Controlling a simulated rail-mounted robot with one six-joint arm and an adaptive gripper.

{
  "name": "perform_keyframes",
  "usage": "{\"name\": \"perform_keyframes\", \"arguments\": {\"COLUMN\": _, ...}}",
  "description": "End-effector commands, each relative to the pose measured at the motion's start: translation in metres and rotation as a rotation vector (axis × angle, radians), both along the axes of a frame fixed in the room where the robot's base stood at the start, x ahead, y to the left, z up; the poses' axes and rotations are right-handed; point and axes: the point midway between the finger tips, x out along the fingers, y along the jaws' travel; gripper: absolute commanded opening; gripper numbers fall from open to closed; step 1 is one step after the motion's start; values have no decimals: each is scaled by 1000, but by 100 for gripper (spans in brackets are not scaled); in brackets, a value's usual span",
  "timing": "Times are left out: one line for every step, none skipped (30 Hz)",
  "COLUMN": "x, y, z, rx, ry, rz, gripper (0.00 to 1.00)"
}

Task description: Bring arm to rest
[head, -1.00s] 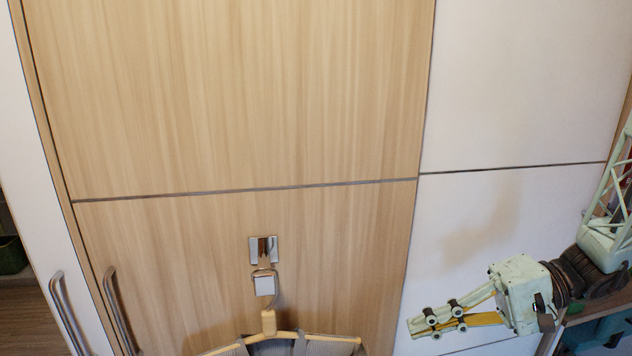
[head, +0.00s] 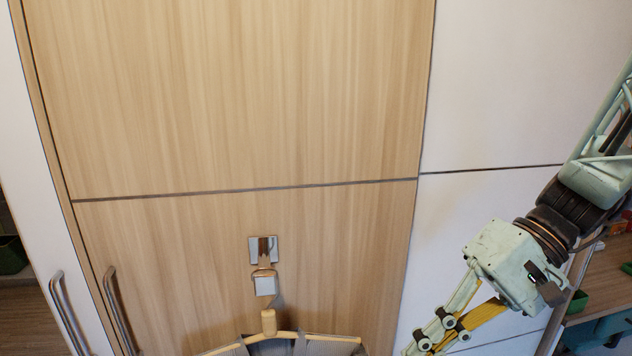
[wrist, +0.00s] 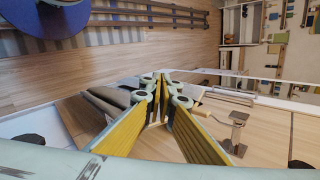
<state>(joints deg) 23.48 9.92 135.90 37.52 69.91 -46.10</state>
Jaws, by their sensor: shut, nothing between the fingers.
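My gripper (head: 418,347) is at the lower right of the head view, in front of the white panel. Its fingers point down and to the left, and the tips are near the bottom edge. In the wrist view my gripper (wrist: 161,78) shows its two yellow-sided fingers meeting at the tips, with nothing between them. The arm comes in from the right edge of the head view. The gripper appears apart from the hanger (head: 268,322), to its right.
A metal hook (head: 263,249) on the wooden door (head: 230,110) bears the hanger with a grey garment (head: 325,346). Two bar handles (head: 118,310) are at the lower left. A workbench (head: 605,325) with small items is at the lower right.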

Motion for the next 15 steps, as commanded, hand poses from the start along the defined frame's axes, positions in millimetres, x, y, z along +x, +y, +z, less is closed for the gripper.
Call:
{"name": "perform_keyframes", "arguments": {"x": -5, "y": 2, "z": 3, "rx": -20, "ry": -5, "rz": 8, "gripper": 0}}
{"name": "perform_keyframes", "arguments": {"x": -7, "y": 2, "z": 4, "rx": -32, "ry": -6, "rz": 11, "gripper": 0}}
{"name": "perform_keyframes", "arguments": {"x": -11, "y": 2, "z": 6, "rx": -50, "ry": -8, "rz": 17, "gripper": 0}}
{"name": "perform_keyframes", "arguments": {"x": -13, "y": 3, "z": 7, "rx": -61, "ry": -9, "rz": 19, "gripper": 0}}
{"name": "perform_keyframes", "arguments": {"x": -16, "y": 3, "z": 8, "rx": -74, "ry": -11, "rz": 21, "gripper": 0}}
{"name": "perform_keyframes", "arguments": {"x": -19, "y": 3, "z": 9, "rx": -92, "ry": -14, "rz": 26, "gripper": 0}}
{"name": "perform_keyframes", "arguments": {"x": -22, "y": 3, "z": 10, "rx": -104, "ry": -16, "rz": 28, "gripper": 0}}
{"name": "perform_keyframes", "arguments": {"x": -24, "y": 3, "z": 11, "rx": -117, "ry": -17, "rz": 30, "gripper": 0}}
{"name": "perform_keyframes", "arguments": {"x": -28, "y": 3, "z": 13, "rx": -133, "ry": -21, "rz": 33, "gripper": 0}}
{"name": "perform_keyframes", "arguments": {"x": -30, "y": 3, "z": 14, "rx": -146, "ry": -23, "rz": 35, "gripper": 0}}
{"name": "perform_keyframes", "arguments": {"x": -32, "y": 3, "z": 15, "rx": -158, "ry": -27, "rz": 37, "gripper": 0}}
{"name": "perform_keyframes", "arguments": {"x": -35, "y": 2, "z": 16, "rx": -176, "ry": -31, "rz": 39, "gripper": 0}}
{"name": "perform_keyframes", "arguments": {"x": -38, "y": 2, "z": 17, "rx": -188, "ry": -34, "rz": 41, "gripper": 0}}
{"name": "perform_keyframes", "arguments": {"x": -40, "y": 2, "z": 19, "rx": -200, "ry": -38, "rz": 43, "gripper": 0}}
{"name": "perform_keyframes", "arguments": {"x": -43, "y": 1, "z": 20, "rx": -216, "ry": -42, "rz": 44, "gripper": 0}}
